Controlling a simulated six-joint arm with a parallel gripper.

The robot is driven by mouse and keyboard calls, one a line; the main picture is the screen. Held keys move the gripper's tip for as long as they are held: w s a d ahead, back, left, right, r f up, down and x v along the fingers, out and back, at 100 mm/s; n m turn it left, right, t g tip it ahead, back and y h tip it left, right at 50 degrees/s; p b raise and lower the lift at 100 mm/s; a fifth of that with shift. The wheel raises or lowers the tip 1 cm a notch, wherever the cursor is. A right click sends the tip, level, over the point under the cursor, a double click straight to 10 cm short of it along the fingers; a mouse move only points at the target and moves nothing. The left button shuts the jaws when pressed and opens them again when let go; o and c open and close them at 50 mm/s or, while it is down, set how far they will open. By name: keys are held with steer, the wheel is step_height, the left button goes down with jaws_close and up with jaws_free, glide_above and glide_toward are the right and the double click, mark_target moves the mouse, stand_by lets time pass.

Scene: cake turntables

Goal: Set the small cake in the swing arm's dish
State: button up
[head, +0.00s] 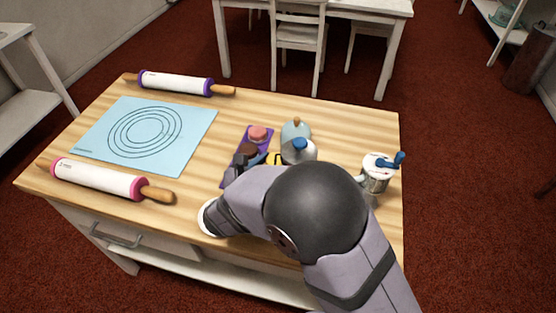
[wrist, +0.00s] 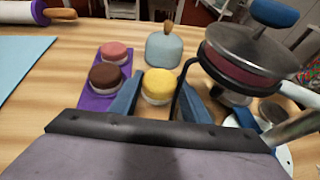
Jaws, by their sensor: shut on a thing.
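A small yellow-topped cake (wrist: 159,84) with a pale base is between the two blue fingers of my gripper (wrist: 158,102) in the wrist view. My gripper is shut on it. In the head view the cake (head: 273,158) shows as a bit of yellow beside the fingers; my arm hides the rest. A round metal piece with a dark red side (wrist: 240,68) and a blue knob is close to the right of the cake in the wrist view. A pale bar (wrist: 303,95) reaches right from near it. I cannot tell for certain which part is the swing arm's dish.
A purple tray (head: 228,184) holds a pink cake (head: 258,133) and a brown cake (head: 247,149). A grey-blue dome with a wooden knob (head: 296,130) stands behind. A metal cup with a blue crank (head: 376,176) stands right. Rolling pins and a blue mat (head: 195,130) lie left.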

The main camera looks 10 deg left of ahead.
mark_target(278, 161)
steer(key=shift+w+d+f, duration=0.2)
steer(key=shift+w+f, duration=0.95)
steer(key=shift+w, duration=0.3)
steer(key=shift+f, duration=0.15)
steer(key=o, duration=1)
